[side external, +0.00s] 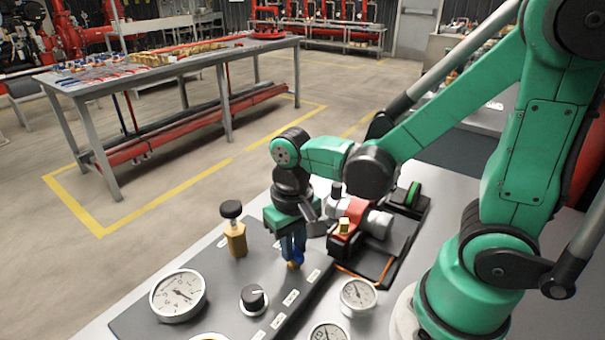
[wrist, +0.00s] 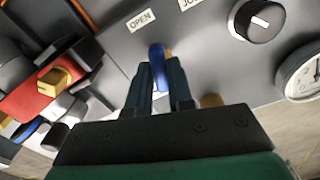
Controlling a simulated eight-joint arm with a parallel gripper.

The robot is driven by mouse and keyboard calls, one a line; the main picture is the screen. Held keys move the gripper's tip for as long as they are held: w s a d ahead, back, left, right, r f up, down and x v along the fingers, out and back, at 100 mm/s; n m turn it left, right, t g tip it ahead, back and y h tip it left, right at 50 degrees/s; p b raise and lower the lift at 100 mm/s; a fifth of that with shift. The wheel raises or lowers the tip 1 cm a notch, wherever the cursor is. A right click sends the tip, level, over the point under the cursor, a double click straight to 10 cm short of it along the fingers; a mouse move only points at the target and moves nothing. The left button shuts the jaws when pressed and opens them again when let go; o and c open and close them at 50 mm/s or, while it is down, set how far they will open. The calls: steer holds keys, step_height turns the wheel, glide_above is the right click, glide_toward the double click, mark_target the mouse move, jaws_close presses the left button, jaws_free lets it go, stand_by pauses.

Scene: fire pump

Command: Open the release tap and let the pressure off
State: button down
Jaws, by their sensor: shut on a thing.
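The release tap has a blue handle (side external: 299,254), which also shows in the wrist view (wrist: 157,52), and stands on the grey panel (side external: 210,285). A brass part shows at its foot. My gripper (side external: 291,250) points down over the tap. In the wrist view, the dark fingers of my gripper (wrist: 160,72) are on either side of the blue handle and shut on it. A label reading OPEN (wrist: 141,19) lies on the panel beside the handle. The lower part of the handle is partly hidden by the fingers.
A brass valve with a black knob (side external: 235,235) stands left of my gripper. A black dial (side external: 254,299) and a large gauge (side external: 178,296) are at the front, a smaller gauge (side external: 358,296) to the right. A red unit (side external: 350,215) sits close behind on the right.

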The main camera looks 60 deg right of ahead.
steer(key=shift+n, duration=1.7)
steer(key=c, duration=0.8)
jaws_free()
steer(key=shift+r, duration=2.8)
